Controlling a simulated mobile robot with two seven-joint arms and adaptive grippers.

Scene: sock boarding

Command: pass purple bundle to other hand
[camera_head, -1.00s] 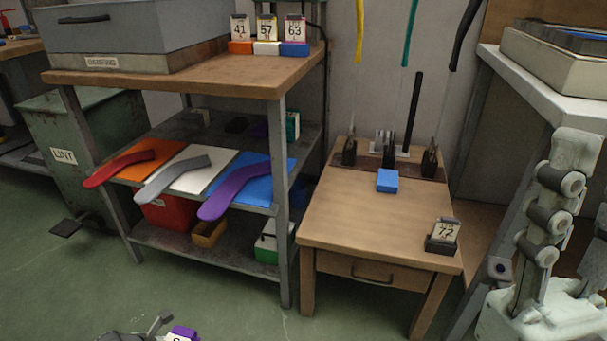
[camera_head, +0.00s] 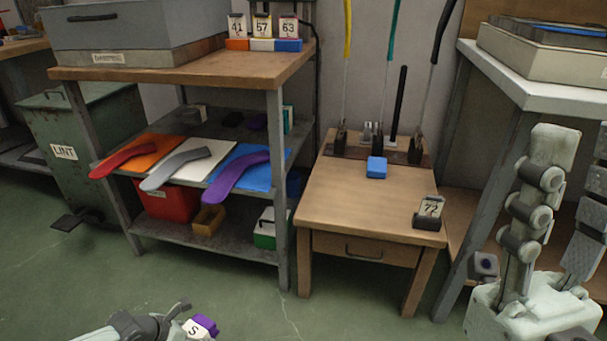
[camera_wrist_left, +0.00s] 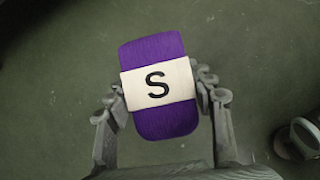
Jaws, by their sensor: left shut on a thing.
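The purple bundle (camera_head: 206,323) has a white band marked "S" and shows at the bottom edge of the head view. It fills the middle of the left wrist view (camera_wrist_left: 158,45). My left gripper (camera_head: 186,318) is shut on it, with fingers on both sides of the bundle in the wrist view (camera_wrist_left: 160,95). It holds the bundle above the green floor. My right gripper (camera_head: 574,165) stands at the right edge of the head view, fingers pointing up and spread apart, with nothing between them. It is well apart from the bundle.
A small wooden table (camera_head: 364,205) with a blue block (camera_head: 376,167) and a "72" card (camera_head: 430,211) stands ahead. A shelf unit (camera_head: 278,190) with red, grey and purple sock shapes is to its left. A pale bench (camera_head: 520,85) is at right. Open floor (camera_head: 330,318) lies between my grippers.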

